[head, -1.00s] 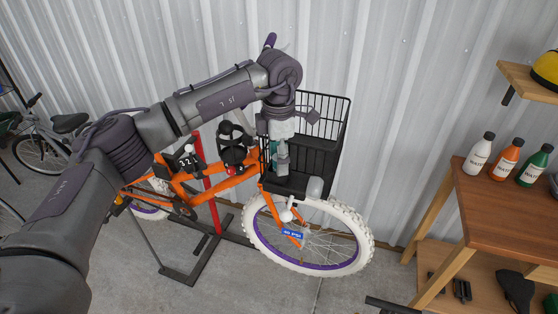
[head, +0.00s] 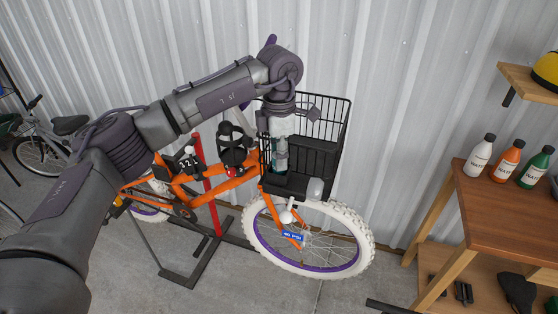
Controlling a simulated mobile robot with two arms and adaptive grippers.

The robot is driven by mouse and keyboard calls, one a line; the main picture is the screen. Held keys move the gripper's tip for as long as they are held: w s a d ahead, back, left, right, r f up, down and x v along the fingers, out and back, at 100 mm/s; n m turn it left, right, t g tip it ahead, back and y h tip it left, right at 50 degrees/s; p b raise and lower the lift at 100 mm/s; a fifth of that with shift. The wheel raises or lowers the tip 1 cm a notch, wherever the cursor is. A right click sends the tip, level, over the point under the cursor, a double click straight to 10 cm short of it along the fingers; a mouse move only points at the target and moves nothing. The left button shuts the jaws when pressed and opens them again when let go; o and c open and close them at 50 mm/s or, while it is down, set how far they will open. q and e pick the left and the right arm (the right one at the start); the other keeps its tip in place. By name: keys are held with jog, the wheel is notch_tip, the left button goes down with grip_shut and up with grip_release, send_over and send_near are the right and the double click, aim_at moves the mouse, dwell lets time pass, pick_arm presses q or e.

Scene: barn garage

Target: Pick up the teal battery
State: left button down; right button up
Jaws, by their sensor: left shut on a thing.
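My left arm reaches from the left to the black wire basket (head: 325,150) on the front of the orange bicycle (head: 230,181). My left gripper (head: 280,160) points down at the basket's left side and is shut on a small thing. A bit of teal, which looks like the teal battery (head: 274,149), shows beside the fingers. The fingers and wrist hide most of it, so its shape and exact hold cannot be told. My right gripper is not in view.
A wooden table (head: 490,225) stands at the right with a white bottle (head: 479,158), an orange bottle (head: 506,161) and a green bottle (head: 534,169). A corrugated metal wall is close behind the basket. A grey bicycle (head: 45,140) stands at the far left.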

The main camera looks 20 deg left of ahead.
pick_arm(q)
jog(key=r+b, duration=0.1)
jog(key=d+r+b, duration=0.1)
jog(key=r, duration=0.1)
jog(key=shift+d+r, duration=0.1)
jog(key=shift+r, duration=0.1)
jog(key=d+r+b, duration=0.3)
jog(key=d+r, duration=0.3)
jog(key=d, duration=0.4)
jog(key=shift+d+r, duration=0.25)
jog(key=shift+r, duration=0.15)
jog(key=shift+w, duration=0.1)
notch_tip(320, 180, up, 5)
jog(key=p, duration=0.4)
jog(key=shift+p, duration=0.35)
